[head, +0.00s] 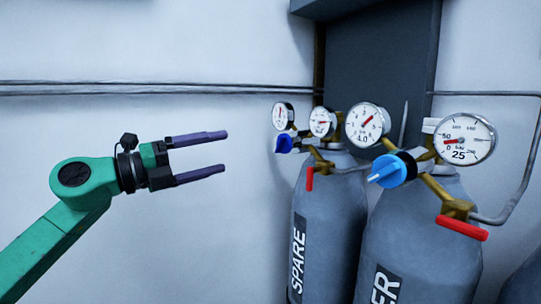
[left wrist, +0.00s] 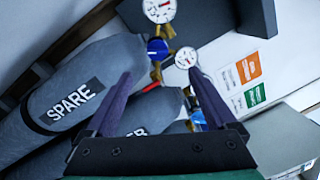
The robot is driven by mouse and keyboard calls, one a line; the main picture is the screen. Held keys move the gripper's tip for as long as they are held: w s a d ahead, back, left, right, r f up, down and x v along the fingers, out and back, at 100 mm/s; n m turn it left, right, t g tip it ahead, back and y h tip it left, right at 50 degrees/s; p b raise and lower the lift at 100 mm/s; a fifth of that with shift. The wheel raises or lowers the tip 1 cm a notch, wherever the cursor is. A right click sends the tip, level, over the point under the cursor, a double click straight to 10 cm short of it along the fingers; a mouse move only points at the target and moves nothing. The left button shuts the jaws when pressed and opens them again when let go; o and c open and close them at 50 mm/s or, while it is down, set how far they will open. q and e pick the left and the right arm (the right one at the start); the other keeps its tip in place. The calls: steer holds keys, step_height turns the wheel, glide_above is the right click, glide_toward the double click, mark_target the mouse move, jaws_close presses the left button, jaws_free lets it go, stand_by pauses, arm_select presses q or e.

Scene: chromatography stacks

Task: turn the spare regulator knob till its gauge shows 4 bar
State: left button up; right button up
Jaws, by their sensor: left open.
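The cylinder marked SPARE (head: 325,215) stands in the middle right of the head view. Its regulator has a dark blue knob (head: 284,144) on the left, with one gauge (head: 283,116) above it and another gauge (head: 322,121) to the right. The needles are too small to read surely. In the left wrist view the knob (left wrist: 157,49) lies ahead, roughly between the fingers and beyond their tips. My left gripper (head: 224,151) is open and empty, left of the knob with a clear gap, at about its height. My right gripper is not in view.
A second cylinder (head: 410,245) stands to the right, with a brighter blue knob (head: 391,170) and two gauges, one of them large (head: 465,138). Red valve handles (head: 462,228) stick out below. Pipes (head: 150,88) run along the wall. The space left of the spare regulator is free.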

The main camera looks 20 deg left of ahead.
arm_select(q)
steer(key=s, duration=0.1)
steer(key=m+g+p, duration=0.1)
steer(key=p, duration=0.8)
glide_toward(277, 145)
steer(key=r, duration=0.2)
steer(key=p+x, duration=0.1)
steer(key=x, duration=0.1)
steer(key=f+p+x, duration=0.1)
steer(key=x, duration=0.2)
steer(key=p+x, duration=0.1)
steer(key=x, duration=0.2)
steer(key=shift+f, duration=0.2)
steer(key=shift+w+d+f, duration=0.15)
steer(key=shift+w, duration=0.05)
steer(key=shift+f, duration=0.1)
